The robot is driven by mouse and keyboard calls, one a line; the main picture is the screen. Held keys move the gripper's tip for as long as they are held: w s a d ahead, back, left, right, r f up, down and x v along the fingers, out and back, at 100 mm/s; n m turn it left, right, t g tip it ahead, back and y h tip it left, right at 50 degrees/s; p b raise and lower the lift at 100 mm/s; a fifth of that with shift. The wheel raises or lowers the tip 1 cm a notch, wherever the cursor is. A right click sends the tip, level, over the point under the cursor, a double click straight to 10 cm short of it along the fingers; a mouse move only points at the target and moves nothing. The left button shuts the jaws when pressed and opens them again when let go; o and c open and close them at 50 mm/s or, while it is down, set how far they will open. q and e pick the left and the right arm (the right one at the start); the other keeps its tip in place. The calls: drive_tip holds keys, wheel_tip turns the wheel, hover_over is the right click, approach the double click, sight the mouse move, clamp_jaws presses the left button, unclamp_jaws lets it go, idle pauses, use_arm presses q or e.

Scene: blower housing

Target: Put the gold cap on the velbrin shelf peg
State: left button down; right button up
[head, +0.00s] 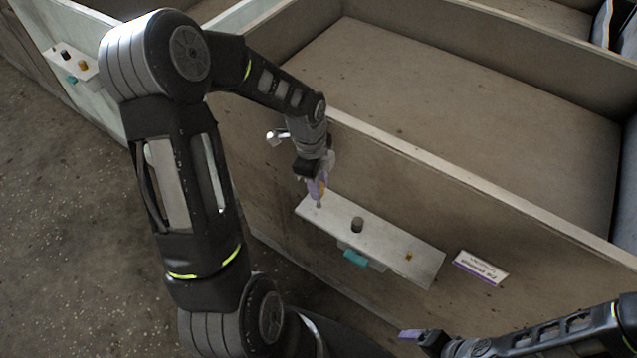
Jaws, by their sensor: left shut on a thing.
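My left gripper (317,190) points down over the left end of a white shelf (432,267) on the bin's front wall. It is shut on a small, partly hidden thing with a gold tint, which seems to be the gold cap (322,186). A small peg (319,204) stands on the shelf right below the fingertips; I cannot tell whether the cap touches it. A dark cap (357,224) stands near the shelf's middle, and a small yellow mark or peg (408,256) is toward its right end. My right gripper (415,334) is at the lower right, its jaws unclear.
A white label (481,268) with a purple stripe is right of the shelf, its text unreadable. A teal part (355,258) sits below the shelf. Another white shelf (88,73) with dark and gold caps is at the upper left. The large bin (480,110) looks empty.

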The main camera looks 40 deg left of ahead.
sight(319, 203)
use_arm(q)
wheel_tip(319, 203, down, 3)
drive_tip(key=shift+f+b, duration=0.1)
drive_tip(key=shift+b, duration=0.9)
drive_tip(key=shift+f+b, duration=1)
drive_tip(key=shift+f, duration=0.3)
drive_tip(key=c, duration=1.1)
unclamp_jaws()
